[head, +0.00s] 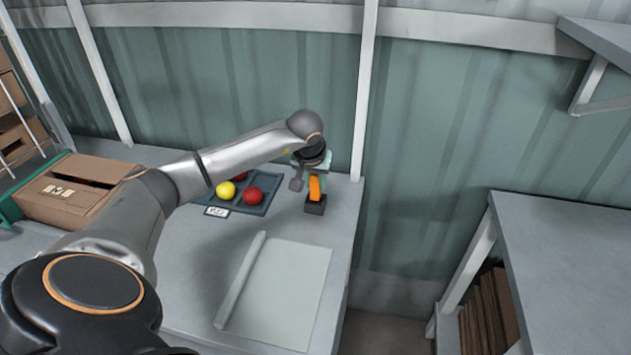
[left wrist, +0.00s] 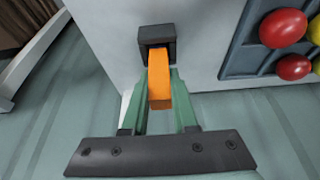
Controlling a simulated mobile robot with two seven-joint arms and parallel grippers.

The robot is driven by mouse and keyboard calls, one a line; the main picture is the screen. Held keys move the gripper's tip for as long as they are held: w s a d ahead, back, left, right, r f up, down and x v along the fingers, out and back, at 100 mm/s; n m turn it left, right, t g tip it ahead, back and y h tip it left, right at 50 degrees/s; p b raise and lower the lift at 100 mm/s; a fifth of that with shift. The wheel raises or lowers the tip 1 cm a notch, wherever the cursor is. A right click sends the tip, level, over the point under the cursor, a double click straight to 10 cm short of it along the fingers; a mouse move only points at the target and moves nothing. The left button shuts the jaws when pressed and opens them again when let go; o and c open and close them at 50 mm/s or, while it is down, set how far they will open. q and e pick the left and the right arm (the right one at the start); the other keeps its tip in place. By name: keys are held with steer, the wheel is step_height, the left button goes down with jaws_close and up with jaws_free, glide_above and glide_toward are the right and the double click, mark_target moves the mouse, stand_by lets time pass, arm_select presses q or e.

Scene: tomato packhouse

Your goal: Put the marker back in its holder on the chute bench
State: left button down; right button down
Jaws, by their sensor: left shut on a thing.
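The orange marker (head: 315,186) stands upright at the far right corner of the bench. My left gripper (head: 314,172) is shut on it from above, with its green fingers on either side in the left wrist view (left wrist: 159,92). The small dark holder (head: 315,207) stands on the bench directly below the marker. In the left wrist view, the marker's (left wrist: 159,75) lower end meets the opening of the holder (left wrist: 157,38); how deep it sits I cannot tell. My right gripper is not in view.
A dark sectioned tray (head: 256,207) with red and yellow tomatoes lies left of the holder. A pale sheet or mat (head: 285,290) lies nearer on the bench (head: 190,290). A cardboard box (head: 75,190) stands at left. Another table (head: 570,255) stands at right, across a gap.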

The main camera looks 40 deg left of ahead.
arm_select(q)
steer(key=shift+f+b, duration=0.3)
steer(key=shift+f, duration=0.2)
steer(key=c, duration=0.6)
jaws_free()
steer(key=c, duration=0.3)
steer(key=shift+r+p, duration=2.8)
steer(key=shift+r, duration=0.8)
steer(key=shift+f, duration=0.1)
